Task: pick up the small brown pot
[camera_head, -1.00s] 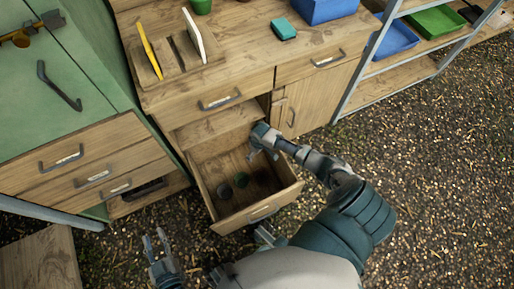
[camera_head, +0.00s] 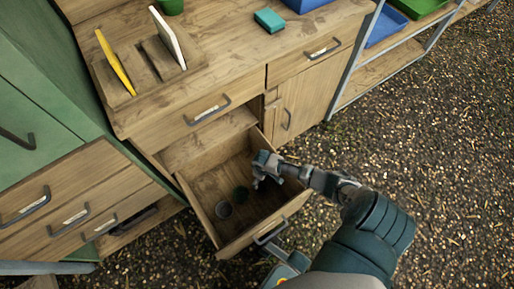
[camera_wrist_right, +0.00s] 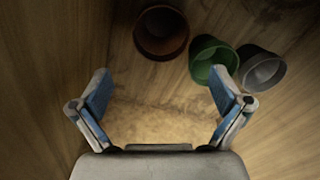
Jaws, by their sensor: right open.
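The small brown pot (camera_wrist_right: 161,33) shows in the right wrist view, at the top, ahead of my right gripper (camera_wrist_right: 160,92). Its round opening faces the camera. My right gripper is open and empty, its two blue-padded fingers spread wide, and the pot is apart from them. In the head view my right gripper (camera_head: 264,180) is inside the open drawer (camera_head: 243,240), and I cannot make out the brown pot there.
The worktop (camera_head: 225,60) is above the drawer.

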